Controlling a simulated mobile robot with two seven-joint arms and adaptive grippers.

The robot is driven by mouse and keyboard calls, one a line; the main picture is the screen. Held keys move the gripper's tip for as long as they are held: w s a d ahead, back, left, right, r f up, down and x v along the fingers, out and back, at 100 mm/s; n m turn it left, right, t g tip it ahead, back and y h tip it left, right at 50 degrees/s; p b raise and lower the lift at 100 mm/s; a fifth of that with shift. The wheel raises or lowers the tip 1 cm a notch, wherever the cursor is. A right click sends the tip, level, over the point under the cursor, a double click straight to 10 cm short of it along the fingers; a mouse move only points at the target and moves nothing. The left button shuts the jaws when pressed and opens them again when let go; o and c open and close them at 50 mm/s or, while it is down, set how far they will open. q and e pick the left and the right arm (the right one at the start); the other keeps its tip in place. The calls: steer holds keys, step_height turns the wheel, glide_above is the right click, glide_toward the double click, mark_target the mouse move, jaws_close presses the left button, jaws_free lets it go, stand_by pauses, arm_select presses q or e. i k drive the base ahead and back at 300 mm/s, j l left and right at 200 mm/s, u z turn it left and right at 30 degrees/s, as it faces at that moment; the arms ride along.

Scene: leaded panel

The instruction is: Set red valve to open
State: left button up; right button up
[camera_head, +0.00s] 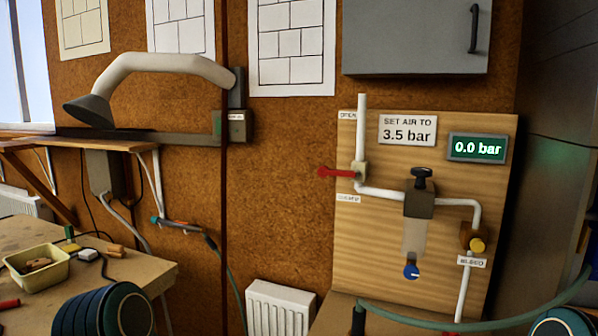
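The red valve (337,171) is a red lever on a white vertical pipe, at the left side of a wooden panel (400,240). Its lever points left, roughly level, across the pipe. A small label that seems to read OPEN (347,115) is above it, and another, seemingly CLOSED (348,198), is below it. A sign (408,130) reads "SET AIR TO 3.5 bar". The green display (477,147) reads 0.0 bar. Neither gripper shows; only dark rounded parts of my arms show at the bottom left and bottom right corners.
A regulator (420,203) with a black knob and a yellow bleed knob (476,244) are right of the valve. A grey cabinet (418,38) hangs above. A bench (120,274) with a tray stands left, a white radiator (280,305) low centre. A hose crosses the panel's foot.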

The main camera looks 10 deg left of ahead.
mark_target(323, 171)
steer(key=i+j+z, duration=0.1)
steer(key=j+z, duration=0.3)
steer(key=j, duration=0.15)
steer(key=j+z, duration=0.35)
steer(key=j, duration=0.15)
steer(key=i+j+z, duration=0.1)
steer(key=j+z, duration=0.6)
steer(key=j, duration=0.25)
